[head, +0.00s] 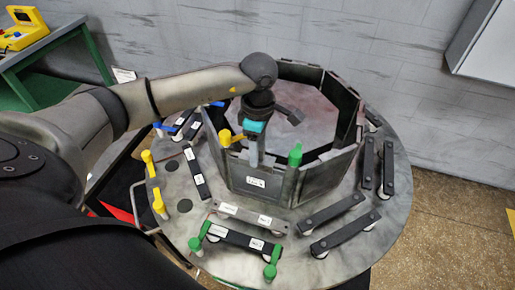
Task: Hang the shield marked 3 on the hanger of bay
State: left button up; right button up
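Grey shield panels stand in an open-topped ring on the round grey table. The front panel (257,183) carries a white label too small to read, so I cannot tell which shield is marked 3. My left gripper (252,158) points down at the top edge of this front panel, inside or just above the ring. Its fingertips are partly hidden, and I cannot tell whether they hold the panel. A yellow peg (225,138) and a green peg (295,155) stand up at the ring's front, left and right of the gripper. My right gripper is not in view.
Labelled bars lie around the round table (385,225), including a dark bar (240,239) between green posts, a light grey bar (250,217) and dark bars at the right (388,165). Yellow posts (158,203) stand at the left. A green bench (50,55) stands at the back left.

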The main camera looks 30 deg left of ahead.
pick_arm(q)
jog(key=o, duration=0.3)
notch_tip(320, 180, up, 15)
jog(key=shift+w+b, duration=0.15)
jog(key=shift+b, duration=0.25)
dwell(0.3)
